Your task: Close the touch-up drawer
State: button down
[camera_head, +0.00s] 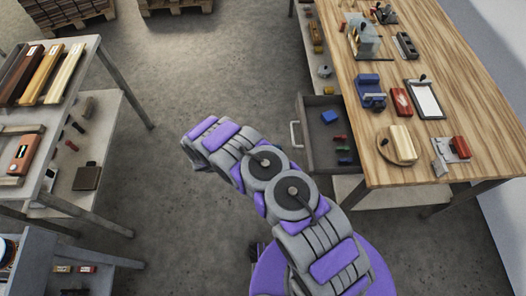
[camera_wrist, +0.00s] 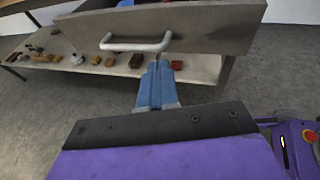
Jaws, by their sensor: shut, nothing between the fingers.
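The touch-up drawer (camera_head: 308,150) is a grey drawer pulled out from under the wooden workbench, its handle side facing left. A blue item and several small red, green and dark items lie inside it. In the wrist view its flat front panel (camera_wrist: 200,30) spans the top, with the pale bar handle (camera_wrist: 125,46) on it. My gripper (camera_wrist: 161,63) has blue fingers, shut and empty, pointing at the drawer front. The fingertips appear just below the handle's right end; I cannot tell if they touch. In the head view my gripper is hidden by my arm.
The wooden workbench (camera_head: 375,150) carries clamps, a clipboard and blocks. Its lower shelf (camera_wrist: 200,68) holds several small items. A rack (camera_head: 98,62) with coloured boards stands at left. The concrete floor between rack and drawer is clear.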

jog(key=shift+b+x, duration=0.4)
jog(key=shift+x, duration=2.3)
